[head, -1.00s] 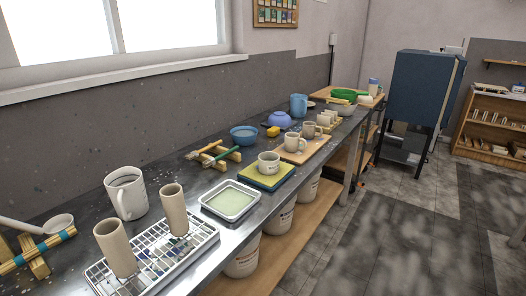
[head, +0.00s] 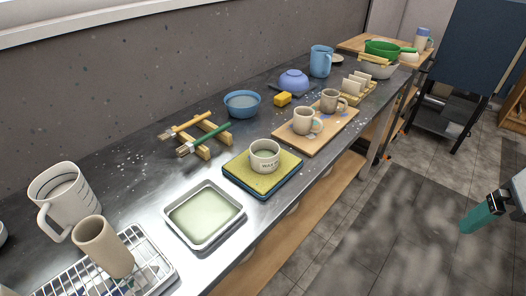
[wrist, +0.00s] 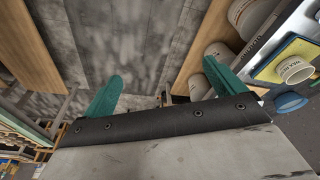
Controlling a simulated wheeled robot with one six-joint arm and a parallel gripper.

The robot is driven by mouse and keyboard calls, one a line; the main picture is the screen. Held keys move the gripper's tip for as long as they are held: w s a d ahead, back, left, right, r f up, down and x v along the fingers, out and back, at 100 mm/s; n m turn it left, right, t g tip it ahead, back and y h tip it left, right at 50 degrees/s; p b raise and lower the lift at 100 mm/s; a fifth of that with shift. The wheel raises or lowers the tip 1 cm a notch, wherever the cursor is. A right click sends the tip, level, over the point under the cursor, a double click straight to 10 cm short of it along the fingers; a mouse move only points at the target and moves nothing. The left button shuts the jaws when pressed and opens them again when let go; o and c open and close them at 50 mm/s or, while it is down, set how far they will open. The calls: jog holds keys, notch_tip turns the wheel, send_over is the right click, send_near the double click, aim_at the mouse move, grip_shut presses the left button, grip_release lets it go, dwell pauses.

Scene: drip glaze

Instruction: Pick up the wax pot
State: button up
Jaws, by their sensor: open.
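The wax pot (head: 265,157) is a small cream cup with dark lettering on its side. It stands upright on a yellow mat (head: 235,170) over a blue base, near the front edge of the bench. It also shows in the wrist view (wrist: 296,70), at the right edge. My gripper (head: 482,214), with teal fingers, is at the right of the head view, over the floor and well apart from the pot. In the wrist view my gripper (wrist: 163,86) has its two fingers spread wide with nothing between them.
A pale green tray (head: 237,214) lies left of the pot. A wooden board (head: 293,142) with two mugs is to its right. Brushes on a wooden rest (head: 210,150) and a blue bowl (head: 242,104) stand behind. The floor (head: 370,215) before the bench is clear.

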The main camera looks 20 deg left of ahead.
jog(key=w+a+f+n+t+y, duration=0.1)
jog(key=w+a+f+n+t, duration=0.3)
jog(key=w+a, duration=0.75)
jog(key=n+t+y, duration=0.3)
jog(key=n+y, duration=0.1)
jog(key=y, duration=0.4)
send_near(259, 154)
jog(key=x, duration=0.6)
jog(key=shift+w+f, duration=0.1)
jog(key=shift+w, duration=0.05)
jog(key=c, duration=1.2)
